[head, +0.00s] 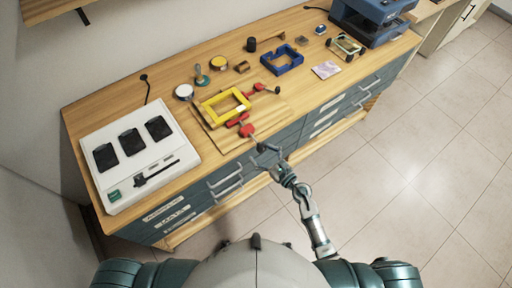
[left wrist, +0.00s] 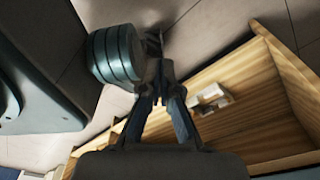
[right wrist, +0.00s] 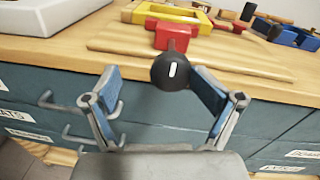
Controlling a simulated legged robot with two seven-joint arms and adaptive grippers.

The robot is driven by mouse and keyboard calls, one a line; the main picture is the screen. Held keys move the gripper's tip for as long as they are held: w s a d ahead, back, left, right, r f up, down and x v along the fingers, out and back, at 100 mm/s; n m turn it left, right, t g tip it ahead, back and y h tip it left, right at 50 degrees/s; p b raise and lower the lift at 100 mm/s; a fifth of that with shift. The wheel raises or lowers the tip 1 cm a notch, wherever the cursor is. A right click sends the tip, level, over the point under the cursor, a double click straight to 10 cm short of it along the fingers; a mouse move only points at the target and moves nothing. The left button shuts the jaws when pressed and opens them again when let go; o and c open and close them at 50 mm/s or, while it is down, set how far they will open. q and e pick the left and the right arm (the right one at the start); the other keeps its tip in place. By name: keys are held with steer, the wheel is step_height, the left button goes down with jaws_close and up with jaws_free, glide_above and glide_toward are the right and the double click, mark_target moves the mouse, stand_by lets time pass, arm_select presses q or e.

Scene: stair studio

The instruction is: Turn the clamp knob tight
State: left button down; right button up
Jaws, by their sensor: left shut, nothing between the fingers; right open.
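The black clamp knob (right wrist: 170,71) has a white mark that stands close to upright. It sticks out over the front edge of the bench from a red clamp (right wrist: 172,37), which sits at the yellow frame (right wrist: 170,12). In the head view the red clamp (head: 247,130) and yellow frame (head: 225,104) lie on a wooden board. My right gripper (right wrist: 158,78) is open, its fingers on either side of the knob with gaps showing. In the head view the right gripper (head: 266,155) is at the bench's front edge. My left gripper (left wrist: 160,92) is shut and empty, away from the clamp.
A second red clamp (head: 260,87) holds the frame's far side. A white panel (head: 137,150) with dark windows stands at left. A blue frame (head: 282,60) and a blue machine (head: 372,20) stand farther right. Drawer handles (head: 227,183) protrude below the bench top.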

steer(key=shift+w+d+f, duration=0.1)
steer(key=shift+w+d, duration=0.15)
steer(key=shift+w, duration=0.3)
steer(key=shift+w+d, duration=0.25)
steer(key=shift+w, duration=0.25)
steer(key=shift+a, duration=1.05)
steer(key=shift+c, duration=1.4)
steer(key=shift+a, duration=0.3)
steer(key=c, duration=0.8)
steer(key=shift+d+f, duration=0.1)
steer(key=shift+d, duration=0.15)
steer(key=shift+c, duration=0.5)
steer(key=shift+d+f, duration=0.1)
steer(key=shift+d, duration=0.5)
steer(key=shift+s, duration=0.1)
steer(key=shift+a, duration=0.2)
arm_select(q)
steer(key=shift+s+d+r, duration=0.15)
steer(key=shift+s+d, duration=0.05)
steer(key=shift+d, duration=0.35)
arm_select(e)
steer(key=shift+m, duration=0.3)
